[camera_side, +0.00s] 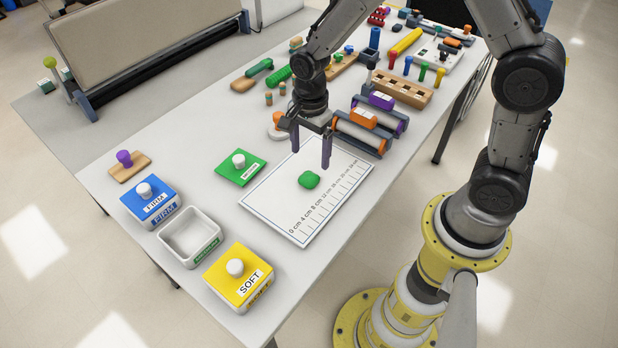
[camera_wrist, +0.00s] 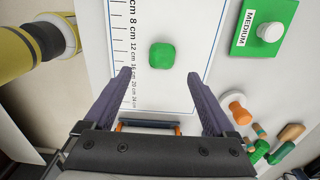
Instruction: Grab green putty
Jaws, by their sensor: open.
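The green putty (camera_side: 309,180) is a small rounded lump lying on a white board with a centimetre scale (camera_side: 270,207). In the wrist view the putty (camera_wrist: 162,56) sits ahead of the fingertips, between their lines, with nothing around it. My gripper (camera_side: 311,150) is open and empty, with its two purple fingers pointing down above the board's far part. In the wrist view my gripper (camera_wrist: 167,75) shows both fingers spread wider than the putty. The fingers are apart from the putty.
A green MEDIUM lid (camera_side: 240,167) lies left of the board. An open white box (camera_side: 190,237) stands between the blue FIRM box (camera_side: 150,201) and the yellow SOFT box (camera_side: 238,277). Rollers (camera_side: 360,132) lie behind the board. The board around the putty is clear.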

